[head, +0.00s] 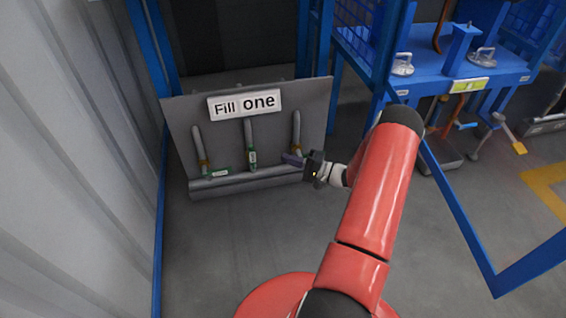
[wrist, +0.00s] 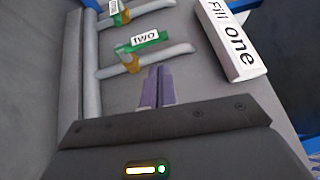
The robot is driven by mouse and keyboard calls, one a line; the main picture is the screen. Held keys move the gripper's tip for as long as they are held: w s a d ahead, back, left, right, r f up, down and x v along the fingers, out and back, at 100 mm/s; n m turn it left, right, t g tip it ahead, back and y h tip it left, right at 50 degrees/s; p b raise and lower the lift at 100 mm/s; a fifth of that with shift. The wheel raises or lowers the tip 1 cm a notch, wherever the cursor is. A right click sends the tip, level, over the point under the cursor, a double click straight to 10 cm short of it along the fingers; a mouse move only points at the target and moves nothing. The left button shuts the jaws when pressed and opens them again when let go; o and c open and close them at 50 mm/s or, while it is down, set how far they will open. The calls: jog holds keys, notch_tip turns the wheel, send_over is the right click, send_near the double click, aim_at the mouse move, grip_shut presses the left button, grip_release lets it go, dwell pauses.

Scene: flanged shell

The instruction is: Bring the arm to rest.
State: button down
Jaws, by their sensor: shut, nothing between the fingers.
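My gripper (head: 291,159) is in front of the right part of a grey upright panel (head: 222,135). Its two purple fingers are together and empty; they also show in the wrist view (wrist: 155,80). The red arm reaches in from the lower right. In the wrist view the fingertips point towards a branch pipe (wrist: 165,54) with a green tag (wrist: 150,41) reading "TWO". I cannot tell whether the fingertips touch the panel or pipe.
The panel has a "Fill one" sign (head: 245,104), several pipes and a bottom horizontal pipe (head: 240,179). A corrugated wall (head: 80,170) stands left. A blue bench (head: 450,75) and blue frame (head: 460,215) stand right. Floor before the panel is clear.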

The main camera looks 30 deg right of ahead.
jog(key=s+a+r+n+g+h, duration=0.2)
jog(key=s+a+r+n+g, duration=0.2)
jog(key=s+a+r+g, duration=0.45)
jog(key=s+a+r+n+g+h, duration=0.3)
jog(key=s+a+r+n+g, duration=0.2)
jog(key=a+r, duration=0.65)
jog(key=s+r+n+t+h, duration=0.1)
jog(key=s+r+t+h, duration=0.55)
jog(key=s, duration=0.75)
notch_tip(320, 180, up, 16)
jog(key=g+p, duration=0.1)
jog(key=p, duration=1.2)
jog(key=shift+f+g+h, duration=0.15)
jog(key=shift+g+h, duration=0.25)
jog(key=shift+h, duration=0.05)
jog(key=shift+d, duration=0.1)
